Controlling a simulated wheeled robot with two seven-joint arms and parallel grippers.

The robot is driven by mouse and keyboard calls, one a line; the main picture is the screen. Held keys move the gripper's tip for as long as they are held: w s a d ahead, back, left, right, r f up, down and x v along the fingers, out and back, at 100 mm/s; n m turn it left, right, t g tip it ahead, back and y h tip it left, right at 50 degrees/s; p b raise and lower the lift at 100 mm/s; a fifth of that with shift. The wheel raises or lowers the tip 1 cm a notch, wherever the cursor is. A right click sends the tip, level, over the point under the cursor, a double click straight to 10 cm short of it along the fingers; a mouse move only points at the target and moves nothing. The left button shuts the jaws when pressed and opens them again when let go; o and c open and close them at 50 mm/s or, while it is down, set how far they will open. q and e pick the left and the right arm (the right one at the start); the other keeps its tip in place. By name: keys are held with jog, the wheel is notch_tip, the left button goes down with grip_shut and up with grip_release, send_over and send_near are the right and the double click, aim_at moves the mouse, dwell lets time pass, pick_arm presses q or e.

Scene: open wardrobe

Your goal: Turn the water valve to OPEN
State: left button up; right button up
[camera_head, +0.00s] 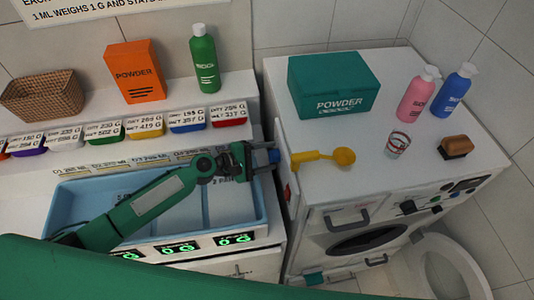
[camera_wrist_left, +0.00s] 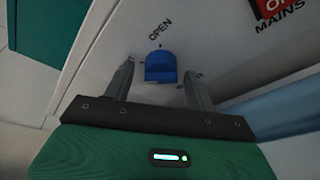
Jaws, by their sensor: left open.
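The blue water valve knob (camera_wrist_left: 160,67) is on a pale panel in the left wrist view. The word OPEN (camera_wrist_left: 160,30) and small marks show around it. In the head view the blue knob (camera_head: 274,156) shows at the side of the white washer cabinet. My left gripper (camera_head: 262,158) is at the knob; in the left wrist view its open fingers (camera_wrist_left: 159,72) stand on either side of it with gaps visible. I cannot tell the knob's exact setting. My right gripper is not in view.
A red MAINS switch (camera_wrist_left: 273,10) is on the panel, upper right in the wrist view. A blue tray (camera_head: 80,190) lies under my left arm. A yellow scoop (camera_head: 325,157), powder box (camera_head: 333,83) and bottles stand on the cabinet top (camera_head: 340,190).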

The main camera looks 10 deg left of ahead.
pick_arm(q)
jog(key=shift+d, duration=0.1)
jog(key=c, duration=1)
jog(key=shift+o, duration=0.2)
jog(key=shift+m+t+b, duration=0.7)
jog(key=shift+m+b, duration=1)
jog(key=shift+b, duration=1.9)
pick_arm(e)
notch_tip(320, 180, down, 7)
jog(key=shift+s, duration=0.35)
pick_arm(q)
jog(key=o, duration=1)
jog(key=shift+c, duration=0.2)
